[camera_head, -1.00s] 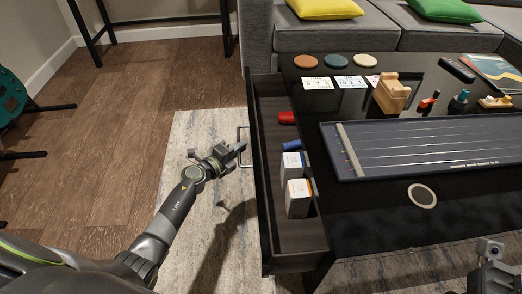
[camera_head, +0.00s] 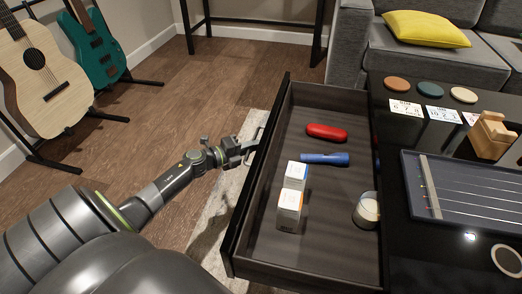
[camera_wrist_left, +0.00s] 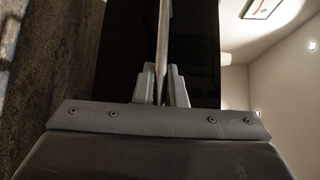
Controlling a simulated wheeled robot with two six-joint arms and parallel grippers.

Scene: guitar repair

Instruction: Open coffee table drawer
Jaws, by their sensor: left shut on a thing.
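The coffee table (camera_head: 392,225) has its drawer (camera_head: 325,258) pulled far out to the left. Inside lie a red case (camera_head: 326,132), a blue cylinder (camera_head: 325,158), two small white boxes (camera_head: 296,172) (camera_head: 289,211) and a white cup-like container (camera_head: 366,210). My left gripper (camera_head: 250,148) is at the drawer's front, shut on the drawer handle (camera_head: 257,137). In the left wrist view the handle bar (camera_wrist_left: 162,50) runs between the two fingers (camera_wrist_left: 161,90), in front of the dark drawer face (camera_wrist_left: 195,50). My right gripper is out of view.
On the tabletop are round coasters (camera_head: 430,90), number cards (camera_head: 406,107), a wooden block piece (camera_head: 489,135) and a stringed board (camera_head: 470,190). A grey sofa (camera_head: 358,45) stands behind. Two guitars (camera_head: 42,80) (camera_head: 92,45) stand at the left. The wooden floor (camera_head: 175,95) left of the drawer is clear.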

